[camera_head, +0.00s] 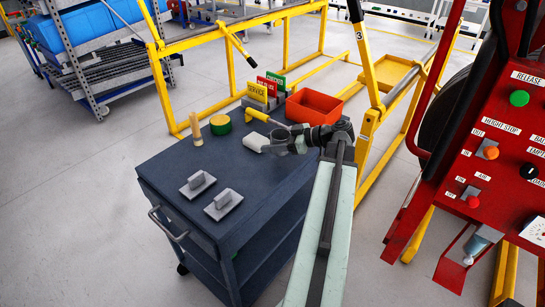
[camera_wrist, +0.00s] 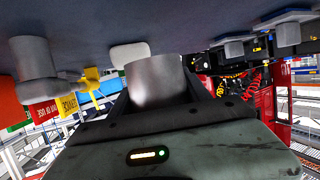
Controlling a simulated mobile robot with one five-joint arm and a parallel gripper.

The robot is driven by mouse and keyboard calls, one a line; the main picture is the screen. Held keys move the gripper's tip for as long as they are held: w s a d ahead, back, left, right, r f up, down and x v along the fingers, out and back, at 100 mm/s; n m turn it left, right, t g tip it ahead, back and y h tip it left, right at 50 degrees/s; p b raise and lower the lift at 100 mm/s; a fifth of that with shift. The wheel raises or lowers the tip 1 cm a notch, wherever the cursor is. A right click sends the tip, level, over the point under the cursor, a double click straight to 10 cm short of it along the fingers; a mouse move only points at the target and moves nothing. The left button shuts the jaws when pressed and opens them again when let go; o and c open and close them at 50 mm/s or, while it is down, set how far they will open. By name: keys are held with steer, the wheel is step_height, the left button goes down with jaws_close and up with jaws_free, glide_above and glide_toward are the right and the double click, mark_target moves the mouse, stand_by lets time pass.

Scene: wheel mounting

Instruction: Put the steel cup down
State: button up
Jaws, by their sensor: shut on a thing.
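My gripper (camera_head: 284,142) is over the right part of the dark blue cart top (camera_head: 175,165) in the head view. It is shut on the steel cup (camera_head: 279,134), whose round grey rim shows at the jaws. In the wrist view the steel cup (camera_wrist: 155,82) is a shiny cylinder between the jaws, with the cart top (camera_wrist: 190,25) along the upper edge. The cup looks about upright and close to the cart top. I cannot tell whether it touches the surface.
A white block (camera_head: 254,142) lies just left of the cup. A yellow-handled tool (camera_head: 258,116), a red bin (camera_head: 314,106) and small signs (camera_head: 265,88) are behind it.

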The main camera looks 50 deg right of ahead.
mark_target(273, 159)
steer(key=shift+f+b, duration=2.1)
steer(key=shift+f, duration=0.3)
steer(key=o, duration=1.4)
steer(key=shift+r, duration=0.1)
steer(key=p+v, duration=0.4)
steer(key=v, duration=0.8)
steer(key=shift+a+r+p, duration=0.15)
steer(key=shift+p, duration=0.15)
